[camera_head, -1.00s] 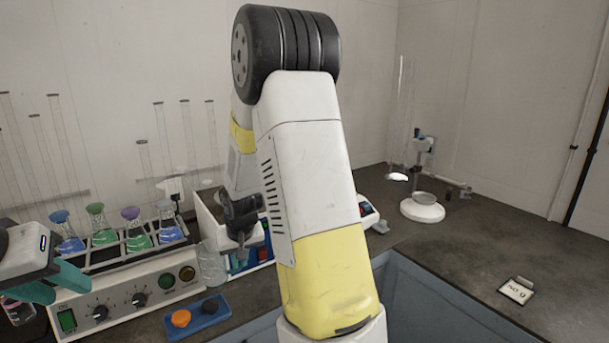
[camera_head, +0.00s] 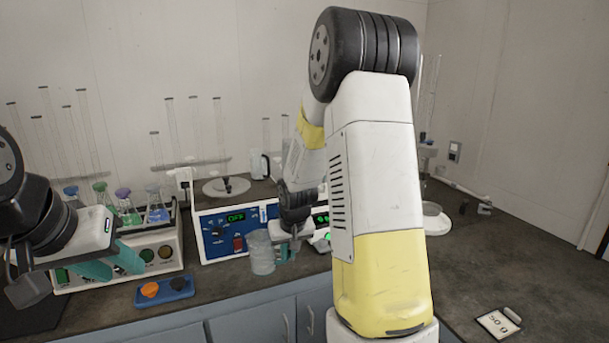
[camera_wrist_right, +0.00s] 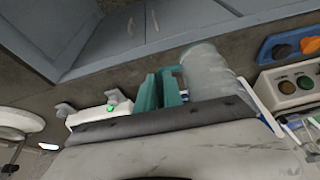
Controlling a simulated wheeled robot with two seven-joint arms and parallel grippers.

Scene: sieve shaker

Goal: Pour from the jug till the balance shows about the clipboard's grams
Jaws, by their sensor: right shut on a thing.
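The clear jug (camera_head: 262,252) is upright in front of the blue-panelled shaker. My right gripper (camera_head: 290,246) is shut on its right side, probably the handle; in the right wrist view the teal fingers (camera_wrist_right: 160,90) are beside the jug (camera_wrist_right: 208,72). The white balance (camera_head: 322,240) is just right of the jug, partly hidden behind my right arm; its display is lit green but I cannot read it. It also shows in the right wrist view (camera_wrist_right: 100,116). The clipboard (camera_head: 497,323) lies on the right counter and reads 50 g. My left gripper (camera_head: 115,264) is open and empty at left.
The blue-panelled device (camera_head: 225,236) stands behind the jug. A rack of coloured flasks (camera_head: 120,215) is at left, over a knobbed unit. A blue tray (camera_head: 164,291) with orange and dark pieces lies at the front edge. The right counter is mostly clear.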

